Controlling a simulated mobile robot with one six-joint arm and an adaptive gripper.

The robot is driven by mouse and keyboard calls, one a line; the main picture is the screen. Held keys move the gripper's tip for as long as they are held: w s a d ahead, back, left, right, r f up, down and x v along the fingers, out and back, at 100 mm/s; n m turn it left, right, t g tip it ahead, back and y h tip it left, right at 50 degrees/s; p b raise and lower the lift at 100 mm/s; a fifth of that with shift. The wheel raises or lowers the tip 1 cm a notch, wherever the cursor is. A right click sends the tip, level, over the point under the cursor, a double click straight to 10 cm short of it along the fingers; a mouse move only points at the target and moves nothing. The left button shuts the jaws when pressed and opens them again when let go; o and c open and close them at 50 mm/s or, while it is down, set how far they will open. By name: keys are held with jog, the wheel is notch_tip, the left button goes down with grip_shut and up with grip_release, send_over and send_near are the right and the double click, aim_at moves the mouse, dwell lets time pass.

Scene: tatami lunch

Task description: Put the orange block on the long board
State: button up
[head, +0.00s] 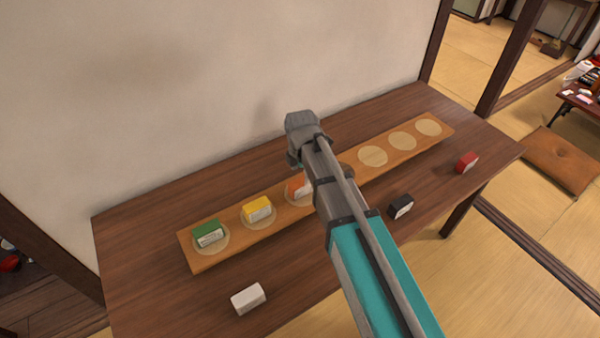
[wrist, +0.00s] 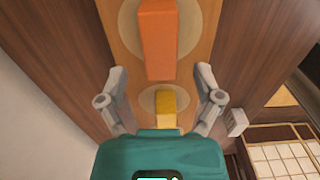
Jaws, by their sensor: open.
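The long board (head: 215,258) lies on the dark table with a row of pale round spots. The orange block (head: 297,188) is on the third spot from the left, partly hidden by my arm in the head view. In the wrist view the orange block (wrist: 157,40) shows over a pale spot on the board (wrist: 205,25). My gripper (wrist: 161,72) is open and empty, with its fingers apart on either side of the board. The fingertips are apart from the orange block.
A green block (head: 208,233) and a yellow block (head: 257,209) sit on the first two spots. Spots at the board's right end are bare. A white block (head: 248,299), a black block (head: 401,206) and a red block (head: 467,162) lie on the table in front. A wall stands behind.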

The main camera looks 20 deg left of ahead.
aim_at(301, 181)
notch_tip(301, 181, up, 6)
jog(key=p, duration=0.5)
jog(key=shift+r+p, duration=0.15)
jog(key=shift+p, duration=0.2)
dwell(0.7)
jog(key=s+d+m, duration=0.3)
jog(key=d+m, duration=1.1)
jog(key=d, duration=0.4)
jog(key=s+d+m, duration=0.2)
jog(key=d+m, duration=1.2)
jog(key=d, duration=0.4)
jog(key=shift+s, duration=0.4)
